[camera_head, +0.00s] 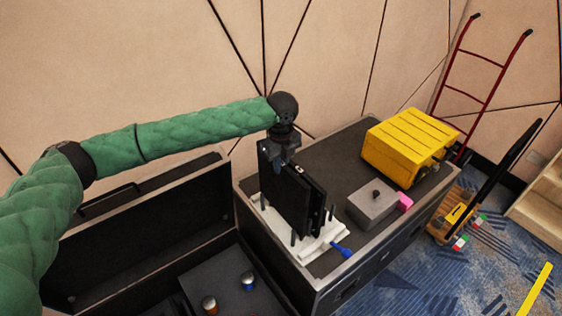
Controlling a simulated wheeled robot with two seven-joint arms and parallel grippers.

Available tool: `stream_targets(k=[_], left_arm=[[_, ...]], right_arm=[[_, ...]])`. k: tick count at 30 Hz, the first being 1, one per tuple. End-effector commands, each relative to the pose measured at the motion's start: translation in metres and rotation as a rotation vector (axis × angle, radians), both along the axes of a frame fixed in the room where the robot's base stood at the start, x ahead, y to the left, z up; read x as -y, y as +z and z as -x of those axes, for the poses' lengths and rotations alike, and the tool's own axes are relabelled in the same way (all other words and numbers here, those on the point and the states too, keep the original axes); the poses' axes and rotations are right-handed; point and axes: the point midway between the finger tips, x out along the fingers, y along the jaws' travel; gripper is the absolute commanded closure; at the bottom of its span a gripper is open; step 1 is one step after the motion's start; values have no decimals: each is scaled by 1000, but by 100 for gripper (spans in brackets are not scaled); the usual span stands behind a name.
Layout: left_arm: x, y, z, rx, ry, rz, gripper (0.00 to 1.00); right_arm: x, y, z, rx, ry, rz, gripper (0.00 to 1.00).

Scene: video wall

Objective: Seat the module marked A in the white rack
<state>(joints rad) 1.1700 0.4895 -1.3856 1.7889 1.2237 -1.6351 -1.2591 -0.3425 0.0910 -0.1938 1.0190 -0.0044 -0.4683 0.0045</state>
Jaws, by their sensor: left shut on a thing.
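A flat black module (289,198) stands upright over the white rack (275,224) on the case top. No letter A can be read on it from here. My left gripper (284,158) reaches in from above and is shut on the module's upper edge. Dark posts of the rack show beside the module's lower end. The module hides much of the rack, and I cannot tell whether its bottom edge touches the rack. My right gripper is not in view.
On the dark case top (338,150) are a grey box (371,209) with a knob, a pink block (404,202), a blue-handled tool (342,250) and a yellow case (408,147). An open black case (150,250) lies left. A red hand truck (485,75) stands behind.

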Motion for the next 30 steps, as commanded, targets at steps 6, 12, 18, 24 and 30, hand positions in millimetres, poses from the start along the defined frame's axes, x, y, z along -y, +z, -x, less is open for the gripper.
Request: stream_targets(k=[6, 12, 18, 24, 30], left_arm=[[0, -9, 0, -1, 0, 1, 100], [0, -17, 0, 0, 0, 1, 100], [0, -24, 0, 1, 1, 1, 100], [0, -32, 0, 1, 1, 1, 100], [0, -40, 0, -1, 1, 1, 100]], right_arm=[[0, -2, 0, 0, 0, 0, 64], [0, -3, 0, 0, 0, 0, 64], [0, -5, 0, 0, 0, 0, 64], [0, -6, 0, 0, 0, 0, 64], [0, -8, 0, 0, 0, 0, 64]])
